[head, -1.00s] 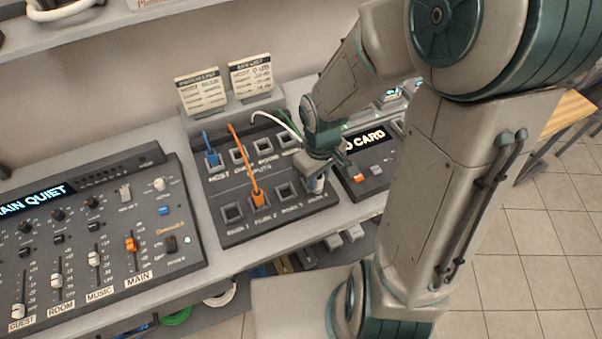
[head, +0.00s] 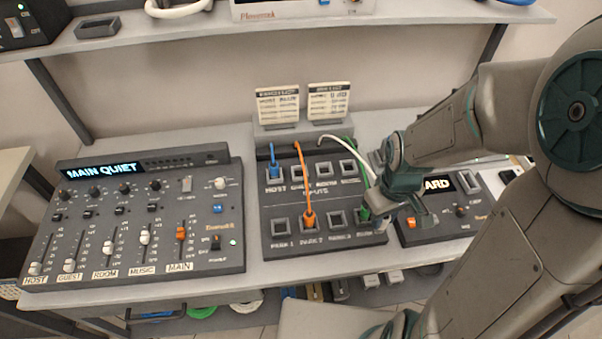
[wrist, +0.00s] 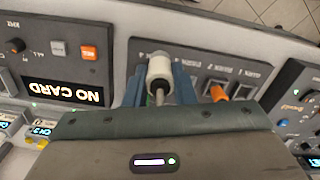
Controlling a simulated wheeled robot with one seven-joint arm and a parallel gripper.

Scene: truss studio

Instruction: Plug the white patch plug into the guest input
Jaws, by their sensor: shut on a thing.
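The white patch plug (wrist: 159,68) is between the blue fingers of my gripper (wrist: 157,88) in the wrist view. In the head view my gripper (head: 377,218) is at the front right corner of the dark patch panel (head: 283,204), over the last parking socket. I cannot tell whether the plug is seated there or just above it. Its white cable (head: 335,143) arcs from the panel's back to my gripper. The guest input (head: 297,173) is the second socket in the back row and looks empty; the orange cable hangs close to it.
A blue plug (head: 274,170) sits in the host input and an orange plug (head: 308,220) in a front-row socket. A green cable (head: 351,152) runs behind my gripper. A mixer (head: 135,222) stands left, a card unit (head: 440,225) right. Two label cards (head: 328,101) stand behind.

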